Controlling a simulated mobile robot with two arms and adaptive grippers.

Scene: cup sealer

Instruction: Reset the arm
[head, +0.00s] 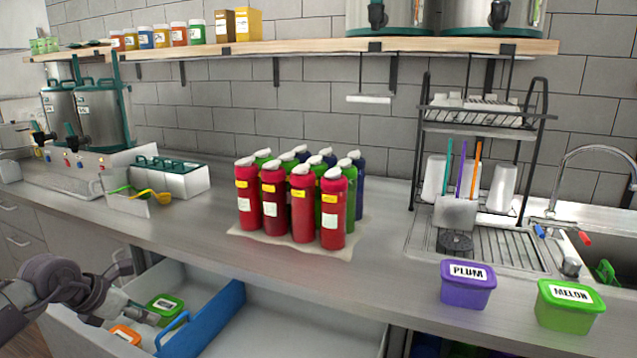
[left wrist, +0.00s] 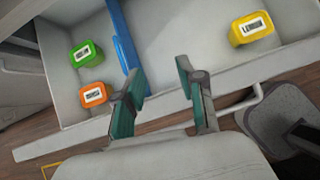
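My left gripper (head: 138,292) is at the lower left of the head view, over the left end of an open drawer (head: 290,310). In the left wrist view my left gripper (left wrist: 160,85) has its two fingers apart with nothing between them. A green-lidded box (head: 165,305) and an orange box (head: 126,334) lie in the drawer near the gripper, left of a blue divider (head: 205,320). The left wrist view also shows the green box (left wrist: 86,54), the orange box (left wrist: 95,94) and a yellow box (left wrist: 252,28) right of the divider. My right gripper is not in view.
Several red, green and blue bottles (head: 303,205) stand on a mat on the counter. A purple PLUM box (head: 467,290) and a green MELON box (head: 568,312) stand near the counter's front edge. A dish rack (head: 480,150) and sink are at the right; metal dispensers (head: 103,112) at the left.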

